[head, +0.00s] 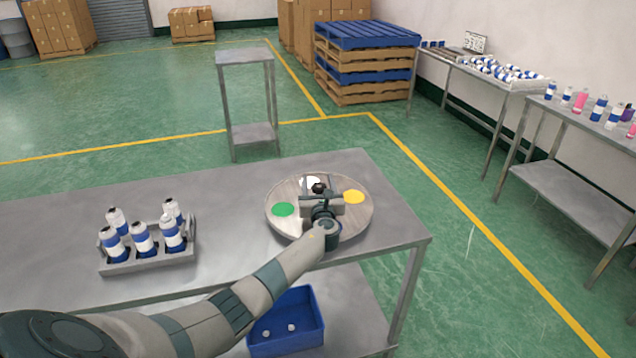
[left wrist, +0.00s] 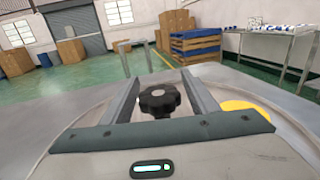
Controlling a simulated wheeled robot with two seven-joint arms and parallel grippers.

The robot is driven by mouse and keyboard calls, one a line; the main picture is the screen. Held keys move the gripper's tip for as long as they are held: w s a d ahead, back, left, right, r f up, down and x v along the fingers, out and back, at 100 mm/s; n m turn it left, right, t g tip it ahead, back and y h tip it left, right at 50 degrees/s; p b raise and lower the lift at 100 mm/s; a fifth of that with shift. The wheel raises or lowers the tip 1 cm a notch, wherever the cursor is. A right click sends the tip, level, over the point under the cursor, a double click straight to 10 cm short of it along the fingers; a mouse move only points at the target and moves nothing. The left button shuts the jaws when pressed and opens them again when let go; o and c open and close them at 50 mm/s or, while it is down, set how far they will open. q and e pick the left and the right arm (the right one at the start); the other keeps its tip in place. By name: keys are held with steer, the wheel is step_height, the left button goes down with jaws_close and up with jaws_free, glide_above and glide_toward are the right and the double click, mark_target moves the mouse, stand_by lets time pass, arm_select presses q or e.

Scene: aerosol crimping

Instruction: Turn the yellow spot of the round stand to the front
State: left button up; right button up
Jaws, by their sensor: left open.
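The round stand (head: 290,227) is a grey disc on the right part of the metal table. Its yellow spot (head: 353,197) is at the right, its green spot (head: 283,209) at the left, and a white spot (head: 309,182) at the back. A black knob (head: 319,187) stands at its middle. My left gripper (head: 320,192) is over the disc, open, with its fingers on either side of the knob. In the left wrist view the knob (left wrist: 159,100) shows between the two fingers, and the yellow spot (left wrist: 245,106) is to the right. My right gripper is not in view.
A grey rack (head: 150,262) with several blue and white cans stands on the table at left. A blue bin (head: 288,325) is on the lower shelf. A small metal stand (head: 247,58) is behind the table. The table between rack and disc is clear.

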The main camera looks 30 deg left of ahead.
arm_select(q)
steer(key=shift+c, duration=0.6)
jaws_close()
